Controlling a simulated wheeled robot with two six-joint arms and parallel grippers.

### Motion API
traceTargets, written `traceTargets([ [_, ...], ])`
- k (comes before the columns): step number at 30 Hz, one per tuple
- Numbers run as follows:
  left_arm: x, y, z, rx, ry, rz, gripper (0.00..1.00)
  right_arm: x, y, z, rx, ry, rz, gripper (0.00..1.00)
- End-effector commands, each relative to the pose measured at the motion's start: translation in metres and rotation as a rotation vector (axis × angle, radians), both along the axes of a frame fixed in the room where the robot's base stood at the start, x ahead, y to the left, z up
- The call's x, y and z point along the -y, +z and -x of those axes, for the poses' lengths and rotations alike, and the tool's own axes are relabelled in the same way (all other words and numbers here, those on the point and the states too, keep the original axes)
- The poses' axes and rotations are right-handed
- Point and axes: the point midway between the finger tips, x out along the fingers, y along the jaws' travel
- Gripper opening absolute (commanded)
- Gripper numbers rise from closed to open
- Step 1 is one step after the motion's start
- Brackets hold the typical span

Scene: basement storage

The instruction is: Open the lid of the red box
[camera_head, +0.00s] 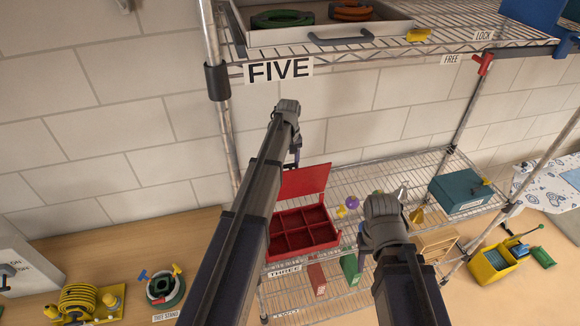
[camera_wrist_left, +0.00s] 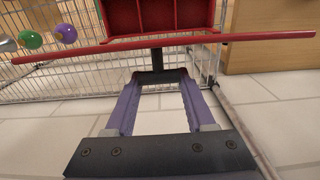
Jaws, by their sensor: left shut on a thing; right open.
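The red box (camera_head: 304,250) sits on the wire shelf labelled THREE, with several empty compartments showing. Its red lid (camera_head: 306,181) stands raised, roughly upright, at the back of the box. In the left wrist view the lid (camera_wrist_left: 100,50) shows almost edge-on, with the box (camera_wrist_left: 165,16) beyond it. My left gripper (camera_head: 294,158) is behind the lid's upper left edge; in its wrist view the gripper (camera_wrist_left: 157,78) is shut on the lid's dark handle (camera_wrist_left: 157,58). My right gripper (camera_head: 364,244) is open, right of the box; its fingertips are mostly hidden.
Small coloured knobs (camera_head: 352,202) lie right of the box. A teal box (camera_head: 460,191) stands further right on the shelf. The upper shelf holds a grey tray (camera_head: 330,32) above my left arm. A metal post (camera_head: 226,130) rises left of the box.

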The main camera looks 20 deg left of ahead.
Motion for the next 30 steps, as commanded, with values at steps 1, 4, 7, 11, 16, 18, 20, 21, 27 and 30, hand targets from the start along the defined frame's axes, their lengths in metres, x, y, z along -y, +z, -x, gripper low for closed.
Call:
traceTargets([
  [1, -0.0015, -0.0013, 0.0001, 0.001, 0.001, -0.003, 0.00, 0.0000, -0.0013, 0.0001, 0.000, 0.000, 0.000, 0.50],
  [4, -0.0012, -0.0012, 0.0006, 0.000, 0.001, -0.002, 0.00, 0.0000, -0.0012, 0.0001, 0.000, 0.000, 0.000, 0.50],
  [7, -0.0009, -0.0011, 0.0011, -0.001, 0.001, -0.002, 0.00, 0.0000, -0.0011, 0.0001, 0.000, 0.000, 0.000, 0.50],
  [11, -0.0004, -0.0010, 0.0015, -0.003, 0.000, -0.001, 0.56, 0.0000, -0.0010, 0.0001, 0.000, 0.000, 0.000, 0.50],
  [16, 0.0001, -0.0007, 0.0016, -0.003, 0.000, 0.001, 0.75, 0.0000, -0.0007, 0.0001, 0.000, 0.000, 0.000, 0.50],
  [18, 0.0004, -0.0005, 0.0014, -0.003, 0.000, 0.001, 0.83, 0.0001, -0.0005, 0.0000, 0.000, 0.000, 0.000, 0.50],
  [20, 0.0005, -0.0004, 0.0014, -0.002, 0.000, 0.002, 0.85, 0.0001, -0.0004, 0.0001, 0.000, 0.000, 0.000, 0.50],
  [21, 0.0005, -0.0003, 0.0013, -0.002, 0.000, 0.002, 0.85, 0.0001, -0.0003, 0.0001, 0.000, 0.000, 0.000, 0.50],
  [27, 0.0015, -0.0001, 0.0025, -0.002, -0.001, 0.002, 0.85, 0.0000, -0.0001, 0.0001, 0.000, 0.000, 0.000, 0.50],
  [30, 0.0051, -0.0001, 0.0088, -0.002, -0.001, 0.002, 0.85, 0.0000, -0.0001, 0.0001, 0.000, 0.000, 0.000, 0.50],
])
